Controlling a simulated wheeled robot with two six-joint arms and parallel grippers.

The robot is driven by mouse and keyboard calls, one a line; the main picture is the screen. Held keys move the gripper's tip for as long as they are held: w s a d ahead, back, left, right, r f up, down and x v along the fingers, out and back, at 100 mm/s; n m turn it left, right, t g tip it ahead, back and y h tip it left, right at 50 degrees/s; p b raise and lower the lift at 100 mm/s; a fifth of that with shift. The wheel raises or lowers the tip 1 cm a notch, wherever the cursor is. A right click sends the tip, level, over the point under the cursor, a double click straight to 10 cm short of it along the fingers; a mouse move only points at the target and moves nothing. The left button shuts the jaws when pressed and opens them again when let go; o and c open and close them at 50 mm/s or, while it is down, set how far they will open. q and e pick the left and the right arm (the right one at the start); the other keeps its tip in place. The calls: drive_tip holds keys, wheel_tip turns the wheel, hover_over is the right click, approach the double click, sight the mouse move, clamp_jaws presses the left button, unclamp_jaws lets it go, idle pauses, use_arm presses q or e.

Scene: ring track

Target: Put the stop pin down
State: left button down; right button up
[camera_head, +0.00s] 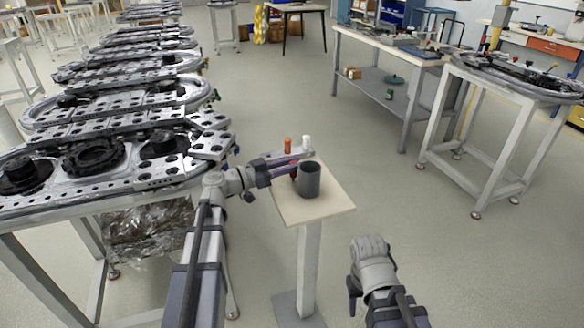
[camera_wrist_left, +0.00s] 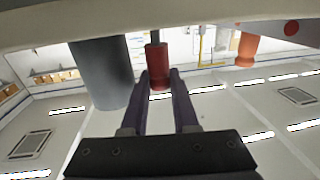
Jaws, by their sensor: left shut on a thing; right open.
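The stop pin is a small pin with a red end (camera_head: 294,173) and a dark grey end. In the left wrist view, which looks upside down, it (camera_wrist_left: 159,66) stands between my left gripper's fingertips (camera_wrist_left: 160,74). My left gripper (camera_head: 292,170) is shut on it over the small beige stand (camera_head: 330,203), beside a dark grey cup (camera_head: 309,182). The cup also shows in the wrist view (camera_wrist_left: 103,74). I cannot tell whether the pin touches the stand's top. My right gripper (camera_head: 366,252) is open and empty, low in front of the stand's right side.
A long ring-track table (camera_head: 84,190) is close on the left. A workbench (camera_head: 400,58) and white-framed table (camera_head: 505,140) are back right. Floor right of the stand is clear.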

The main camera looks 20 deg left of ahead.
use_arm(q)
drive_tip(key=shift+f, duration=0.2)
drive_tip(key=c, duration=0.9)
unclamp_jaws()
drive_tip(key=shift+r, duration=0.1)
drive_tip(key=shift+c, duration=0.2)
drive_tip(key=shift+r, duration=0.1)
drive_tip(key=shift+s+a, duration=0.15)
drive_tip(key=v, duration=1.1)
drive_tip(key=shift+s+a, duration=0.2)
drive_tip(key=shift+s, duration=0.05)
